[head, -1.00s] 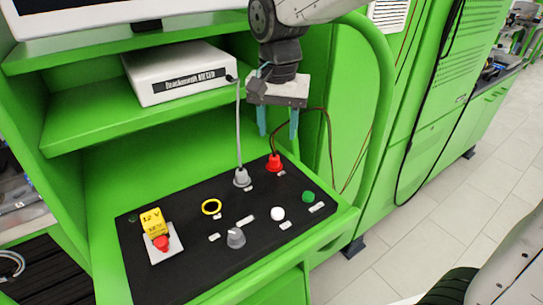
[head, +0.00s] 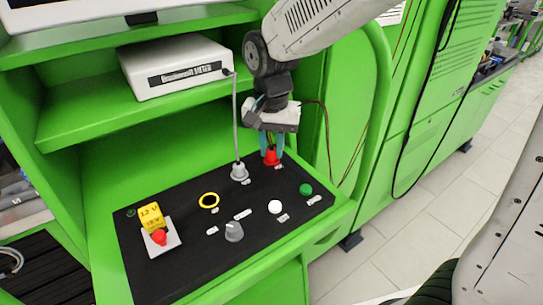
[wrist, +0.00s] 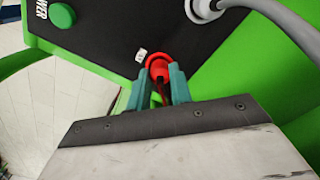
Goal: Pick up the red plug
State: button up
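The wrist view also shows the red plug (wrist: 158,68) between the teal fingertips of my gripper (wrist: 159,78). The fingers stand close to the plug; I cannot tell whether they touch it or a gap remains.
A grey plug (head: 239,173) with a thick grey cable stands just left of the red plug. A shelf (head: 120,118) is behind.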

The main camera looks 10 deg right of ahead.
aim_at(272, 150)
jog(key=shift+r, duration=0.1)
jog(key=shift+r, duration=0.55)
notch_tip(272, 150, up, 2)
jog(key=shift+r, duration=0.1)
jog(key=s+a, duration=0.3)
jog(key=s, duration=0.1)
jog(key=s+a+r, duration=0.1)
jog(key=s+a, duration=0.1)
jog(key=s, duration=0.3)
jog(key=s+a, duration=0.3)
jog(key=s, duration=0.1)
jog(key=shift+s+a+r, duration=0.15)
jog(key=shift+a+r, duration=0.1)
jog(key=shift+a, duration=0.1)
jog(key=shift+s, duration=0.1)
